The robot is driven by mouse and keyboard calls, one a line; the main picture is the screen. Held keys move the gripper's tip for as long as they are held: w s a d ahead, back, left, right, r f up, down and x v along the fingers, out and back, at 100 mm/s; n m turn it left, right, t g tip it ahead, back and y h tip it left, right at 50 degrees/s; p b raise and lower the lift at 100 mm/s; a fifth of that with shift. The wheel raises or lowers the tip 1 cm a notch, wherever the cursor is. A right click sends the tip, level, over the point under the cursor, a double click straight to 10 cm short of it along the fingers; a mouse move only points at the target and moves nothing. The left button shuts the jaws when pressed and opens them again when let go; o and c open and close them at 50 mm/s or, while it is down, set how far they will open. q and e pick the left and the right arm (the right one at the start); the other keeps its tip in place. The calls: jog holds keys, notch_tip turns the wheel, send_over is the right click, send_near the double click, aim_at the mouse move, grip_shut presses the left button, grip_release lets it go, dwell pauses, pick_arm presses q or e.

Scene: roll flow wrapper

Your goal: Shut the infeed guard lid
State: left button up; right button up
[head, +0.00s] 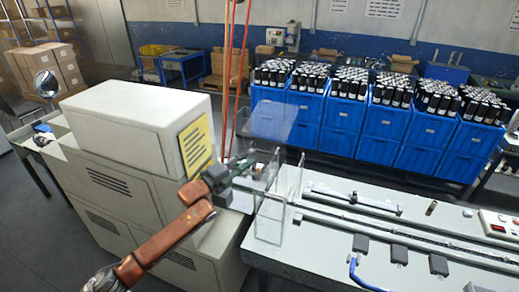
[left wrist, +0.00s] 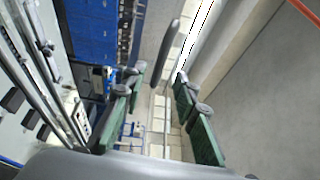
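The infeed guard lid (head: 272,118) is a clear bluish panel, raised and tilted above the infeed end of the wrapper in the head view. Clear guard side panels (head: 270,222) stand below it at the conveyor's end. My left gripper (head: 250,165) is below the raised lid, beside the machine housing and near the tops of the side panels. In the left wrist view its green fingers (left wrist: 158,76) are apart with nothing between them. A dark rounded bar (left wrist: 167,44) shows beyond the fingertips; I cannot tell whether it belongs to the lid. My right gripper is not in view.
The pale wrapper housing (head: 138,125) with a yellow label (head: 197,143) stands left of my gripper. The conveyor bench (head: 375,235) runs right, with rails and a control box (head: 500,222). Blue crates (head: 345,128) of bottles stand behind. Red cables (head: 237,70) hang behind the housing.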

aim_at(260, 151)
pick_arm(q)
jog(key=p+x, duration=0.1)
jog(key=x, duration=0.5)
jog(key=shift+w+d+p, duration=0.1)
jog(key=shift+w+p, duration=0.1)
jog(key=shift+p, duration=0.2)
jog(key=shift+c, duration=0.5)
jog(key=shift+f, duration=0.1)
grip_shut()
